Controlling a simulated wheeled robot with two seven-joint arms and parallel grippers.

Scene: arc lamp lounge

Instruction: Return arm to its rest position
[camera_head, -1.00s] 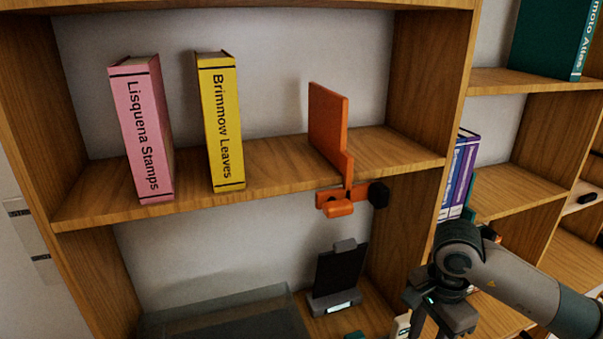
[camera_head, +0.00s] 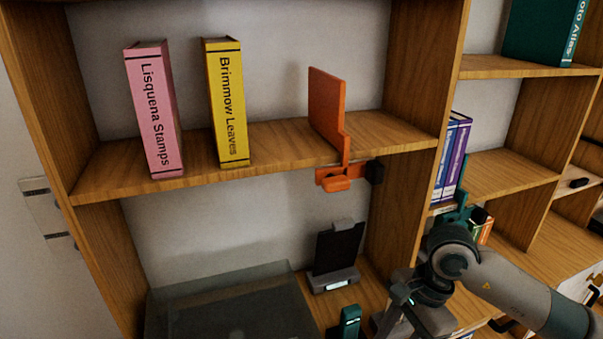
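One of my arms comes in from the right at the lower right, in front of the bookcase, so it is my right arm. Its gripper (camera_head: 405,318) points down near the bottom edge. The fingertips are cut off or hidden, so I cannot tell whether it is open or shut. My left gripper is not in view. On the upper shelf (camera_head: 280,140) the pink book "Lisquena Stamps" (camera_head: 154,110) and the yellow book "Brimmow Leaves" (camera_head: 226,103) stand upright and apart. An orange divider (camera_head: 327,112) stands to their right.
A dark device on a stand (camera_head: 336,255) sits on the lower shelf beside a translucent grey box (camera_head: 230,305). A small dark green object (camera_head: 350,320) is at the bottom. Purple books (camera_head: 452,160) stand in the right compartment. The upper shelf is clear between the yellow book and the divider.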

